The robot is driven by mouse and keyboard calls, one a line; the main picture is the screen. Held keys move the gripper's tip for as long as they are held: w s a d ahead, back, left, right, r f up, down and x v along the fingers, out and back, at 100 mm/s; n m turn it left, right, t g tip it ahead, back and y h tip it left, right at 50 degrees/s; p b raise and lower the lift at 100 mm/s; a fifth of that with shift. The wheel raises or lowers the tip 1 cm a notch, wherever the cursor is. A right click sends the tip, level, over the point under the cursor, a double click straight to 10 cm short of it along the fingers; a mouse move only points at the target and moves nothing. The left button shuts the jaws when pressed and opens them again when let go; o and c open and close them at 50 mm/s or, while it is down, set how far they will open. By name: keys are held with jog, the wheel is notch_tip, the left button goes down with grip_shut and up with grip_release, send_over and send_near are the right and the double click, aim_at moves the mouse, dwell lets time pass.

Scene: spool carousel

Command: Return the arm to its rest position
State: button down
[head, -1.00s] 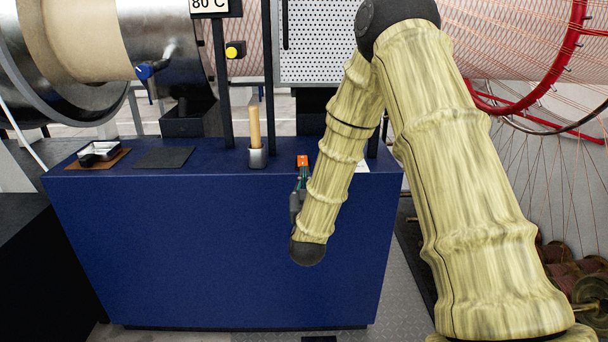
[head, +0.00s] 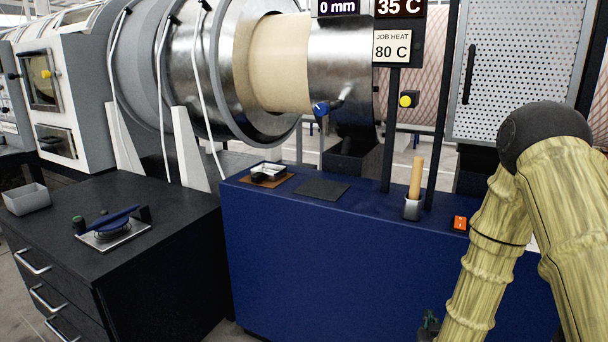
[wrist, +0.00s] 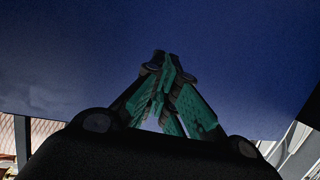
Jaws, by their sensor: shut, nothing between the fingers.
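My gripper (wrist: 165,75) shows in the wrist view with its green-padded fingers together and nothing between them. The flat blue front of the bench fills most of that view beyond the fingers. In the head view my arm, in a pale yellow ribbed sleeve, is folded at the right, with its elbow high and its forearm hanging down in front of the blue bench (head: 330,265). Only a small part of the gripper (head: 429,325) shows at the bottom edge there, beside the forearm. I cannot tell the exact gap between the fingers and the bench.
A black drawer cabinet (head: 170,260) with a blue-handled device (head: 112,225) and a grey bin (head: 27,199) stands left.

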jog(key=s+a+f+n+g+y, duration=0.1)
jog(key=s+a+f+g+y, duration=0.15)
jog(key=s+f, duration=0.6)
jog(key=s+a+f+g+y, duration=0.1)
jog(key=s+a+f+g, duration=0.3)
jog(key=s+f, duration=0.45)
jog(key=s+a+f+g, duration=0.1)
jog(key=s+f+g, duration=0.2)
jog(key=s, duration=0.5)
jog(key=s+a+f+n+g, duration=0.1)
jog(key=s+a+f+g, duration=0.15)
jog(key=s, duration=0.45)
jog(key=s+a+f+g, duration=0.15)
jog(key=s+f, duration=0.25)
jog(key=s, duration=0.4)
notch_tip(320, 180, up, 15)
jog(key=p, duration=1.5)
jog(key=shift+d+r+g+y, duration=0.2)
jog(key=shift+d+g+y, duration=0.15)
jog(key=shift+y, duration=0.1)
